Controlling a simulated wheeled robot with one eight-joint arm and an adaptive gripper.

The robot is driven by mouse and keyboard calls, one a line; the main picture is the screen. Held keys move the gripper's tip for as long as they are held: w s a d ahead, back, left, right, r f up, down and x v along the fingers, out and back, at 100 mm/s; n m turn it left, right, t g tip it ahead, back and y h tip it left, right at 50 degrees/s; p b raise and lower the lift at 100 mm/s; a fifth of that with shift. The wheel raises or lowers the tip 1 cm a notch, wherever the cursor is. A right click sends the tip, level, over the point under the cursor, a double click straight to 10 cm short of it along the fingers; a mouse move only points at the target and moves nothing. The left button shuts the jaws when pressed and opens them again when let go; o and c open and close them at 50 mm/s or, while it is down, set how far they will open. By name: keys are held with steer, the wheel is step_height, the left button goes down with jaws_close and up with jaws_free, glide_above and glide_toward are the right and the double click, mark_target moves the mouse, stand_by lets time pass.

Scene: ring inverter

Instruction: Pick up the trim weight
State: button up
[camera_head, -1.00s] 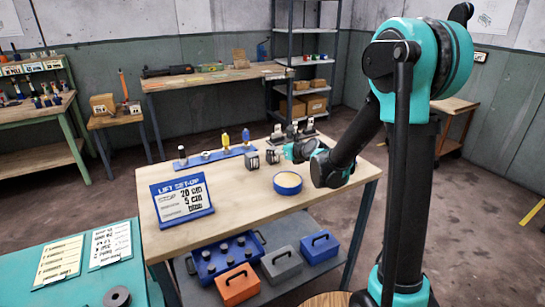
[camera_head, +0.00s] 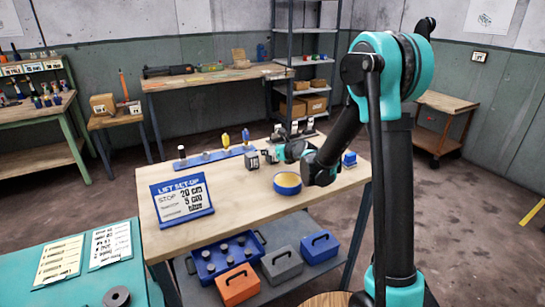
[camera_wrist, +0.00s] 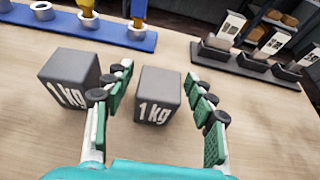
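Two dark grey cubes marked "1 kg" sit on the wooden table. No label says which is the trim weight. In the wrist view the right cube (camera_wrist: 158,98) appears between the finger pads of my gripper (camera_wrist: 160,78), with gaps on both sides. The left cube (camera_wrist: 68,82) stands outside the left finger, close to it. My gripper is open and empty. In the head view one cube (camera_head: 253,160) shows left of my gripper (camera_head: 281,153), and the other is partly hidden near the fingers.
A blue strip with pegs (camera_head: 208,158) lies behind the cubes. A dark rack with pale cards (camera_wrist: 245,62) stands at the back right. A "LIFT SET-UP" sign (camera_head: 182,200) stands at the table's left front.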

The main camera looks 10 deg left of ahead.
jaws_close()
stand_by(0.4)
